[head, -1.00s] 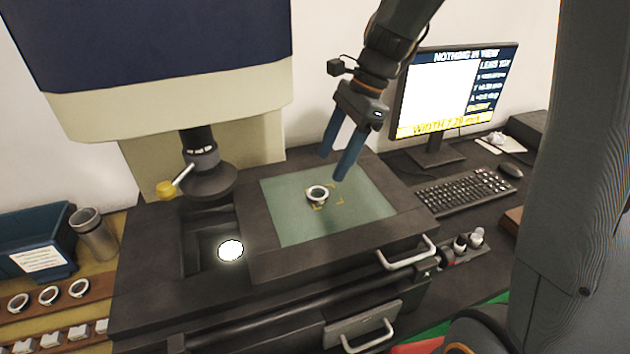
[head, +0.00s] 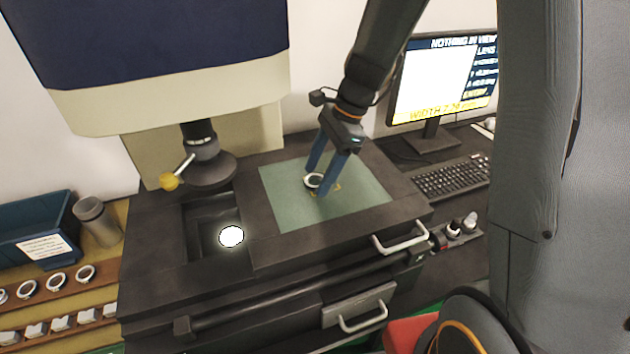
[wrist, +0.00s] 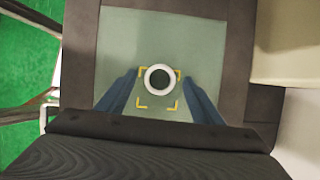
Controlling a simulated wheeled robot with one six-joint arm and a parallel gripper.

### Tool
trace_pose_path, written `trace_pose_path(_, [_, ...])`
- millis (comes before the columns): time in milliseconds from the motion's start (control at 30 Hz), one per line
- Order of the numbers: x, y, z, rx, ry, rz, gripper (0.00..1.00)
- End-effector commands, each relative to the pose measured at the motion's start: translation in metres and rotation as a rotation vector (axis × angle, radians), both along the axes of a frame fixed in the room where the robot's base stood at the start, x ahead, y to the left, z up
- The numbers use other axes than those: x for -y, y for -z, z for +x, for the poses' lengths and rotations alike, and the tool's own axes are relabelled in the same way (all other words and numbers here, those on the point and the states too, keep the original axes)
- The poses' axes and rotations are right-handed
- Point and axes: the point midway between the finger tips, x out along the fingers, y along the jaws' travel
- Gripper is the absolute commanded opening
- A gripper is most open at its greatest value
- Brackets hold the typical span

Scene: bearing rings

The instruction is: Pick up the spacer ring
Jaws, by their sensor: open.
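The spacer ring (head: 313,181) is a small pale ring with a dark centre. It lies on the green glass plate (head: 290,210) of the measuring machine's stage, by yellow corner marks. In the wrist view the ring (wrist: 159,78) sits at the far edge of the marks, centred between the fingers. My gripper (head: 317,186) is open, with its two blue fingers low over the plate around the ring's position. In the wrist view the gripper (wrist: 159,90) shows one finger on each side, apart from the ring. Whether the fingertips touch the plate I cannot tell.
The machine's lens column (head: 208,165) stands left of the plate, with a lit white disc (head: 231,237) below it. A monitor (head: 443,85) and keyboard (head: 452,176) are at the right. Several other rings (head: 56,281) lie on a rack at the lower left.

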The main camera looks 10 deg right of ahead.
Motion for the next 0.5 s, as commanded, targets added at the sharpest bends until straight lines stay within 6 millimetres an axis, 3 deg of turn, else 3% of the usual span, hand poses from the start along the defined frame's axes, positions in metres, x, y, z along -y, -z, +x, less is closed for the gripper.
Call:
trace_pose_path(33, [0.0,-0.0001,0.0,0.0,0.0,0.0,0.55])
trace_pose_path(267, [0.0001,-0.0002,0.0,0.0,0.0,0.0,0.16])
trace_pose_path(500, [0.0001,-0.001,0.0002,0.001,0.0,0.0,0.14])
